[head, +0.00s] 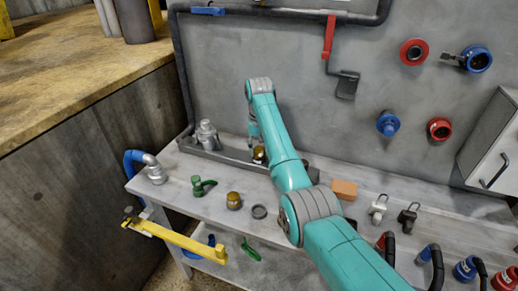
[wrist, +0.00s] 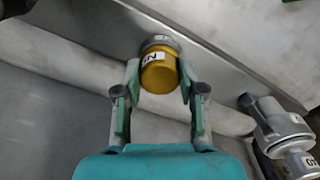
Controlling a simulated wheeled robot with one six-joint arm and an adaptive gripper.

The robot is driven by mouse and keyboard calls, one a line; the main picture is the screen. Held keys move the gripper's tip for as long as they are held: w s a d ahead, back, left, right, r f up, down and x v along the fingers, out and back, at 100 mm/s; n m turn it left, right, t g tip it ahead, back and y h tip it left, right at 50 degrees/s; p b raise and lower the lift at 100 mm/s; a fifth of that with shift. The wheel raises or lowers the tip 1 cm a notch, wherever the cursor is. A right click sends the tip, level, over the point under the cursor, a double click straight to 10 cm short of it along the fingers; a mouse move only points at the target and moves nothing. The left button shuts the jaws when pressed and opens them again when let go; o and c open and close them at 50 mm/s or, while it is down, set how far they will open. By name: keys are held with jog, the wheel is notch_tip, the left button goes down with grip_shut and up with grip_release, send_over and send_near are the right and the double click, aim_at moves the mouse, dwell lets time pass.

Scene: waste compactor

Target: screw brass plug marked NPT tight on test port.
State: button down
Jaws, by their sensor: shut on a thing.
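A yellow-brown brass plug (wrist: 159,74) with a white label, partly readable as starting with N, is between the two fingers of my gripper (wrist: 159,84) in the wrist view. The gripper is shut on it. A grey round fitting (wrist: 158,39), likely the test port, shows just beyond the plug, in line with it. I cannot tell how far the plug is seated. In the head view the held plug (head: 259,155) shows beside my gripper (head: 257,143) at the bench's back ledge, partly hidden by my arm.
Another brass-coloured plug (head: 233,201) stands on the bench near a dark ring (head: 259,212) and a green valve (head: 202,186). A grey fitting (head: 207,135) stands left of my gripper; it also shows in the wrist view (wrist: 282,130). The grey wall panel (head: 225,70) rises behind.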

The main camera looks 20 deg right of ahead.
dwell(0.3)
jog(key=m, duration=0.5)
jog(key=c, duration=0.6)
grip_release()
jog(key=shift+c, duration=0.4)
